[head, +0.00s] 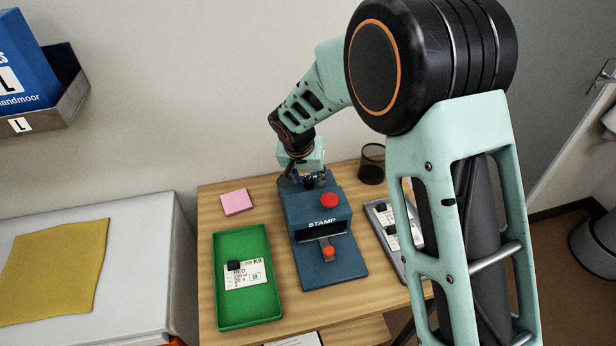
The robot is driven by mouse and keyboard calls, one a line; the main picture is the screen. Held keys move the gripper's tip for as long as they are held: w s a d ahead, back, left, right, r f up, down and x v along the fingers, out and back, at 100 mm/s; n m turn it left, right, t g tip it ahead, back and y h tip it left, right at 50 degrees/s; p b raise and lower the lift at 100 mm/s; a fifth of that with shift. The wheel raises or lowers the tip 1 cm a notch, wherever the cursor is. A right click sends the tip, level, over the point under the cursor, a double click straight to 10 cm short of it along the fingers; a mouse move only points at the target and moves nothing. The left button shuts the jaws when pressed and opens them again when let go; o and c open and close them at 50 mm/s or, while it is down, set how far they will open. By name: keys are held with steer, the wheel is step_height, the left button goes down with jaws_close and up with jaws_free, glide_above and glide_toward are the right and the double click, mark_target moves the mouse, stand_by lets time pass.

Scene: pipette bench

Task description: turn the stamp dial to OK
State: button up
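The blue stamp machine (315,268) stands on the wooden table, with "STAMP" written on its front. A red button (329,200) is on its top right, and an orange-red knob (328,252) sits low at its front. My gripper (309,183) points down at the top rear left of the machine. It is small and dark here, so I cannot tell whether its fingers are open or shut or touch anything. I cannot make out the dial or its markings; the gripper covers that part of the top.
A green tray (263,318) holding a labelled card (249,273) lies left of the machine. A grey tray (377,220) with cards is at right, partly behind my arm. A pink pad (236,202) and black mesh cup (372,165) stand near the back.

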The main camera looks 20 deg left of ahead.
jaws_close()
stand_by(0.3)
steer(key=shift+f+n, duration=0.1)
steer(key=shift+n, duration=0.2)
steer(key=n, duration=0.1)
steer(key=n+y, duration=0.1)
steer(key=shift+d+n, duration=0.2)
steer(key=shift+n, duration=0.1)
steer(key=n+y+p, duration=0.1)
steer(key=n, duration=0.1)
steer(key=n+g+p, duration=0.1)
steer(key=n+p, duration=0.1)
steer(key=shift+r+n+y, duration=0.2)
steer(key=shift+n+y, duration=0.1)
steer(key=shift+y, duration=0.1)
steer(key=n+p, duration=0.1)
steer(key=n, duration=0.1)
steer(key=n+g+y+p, duration=0.1)
steer(key=n+p, duration=0.1)
steer(key=shift+w+g, duration=0.1)
steer(key=shift+g, duration=0.2)
steer(key=shift+f+n+g+y+p, duration=0.15)
steer(key=shift+n+g+p, duration=0.25)
steer(key=shift+n, duration=0.65)
steer(key=shift+f+n+g+y+p, duration=0.15)
steer(key=shift+n+g+p, duration=0.2)
steer(key=shift+n, duration=0.7)
steer(key=shift+r, duration=0.1)
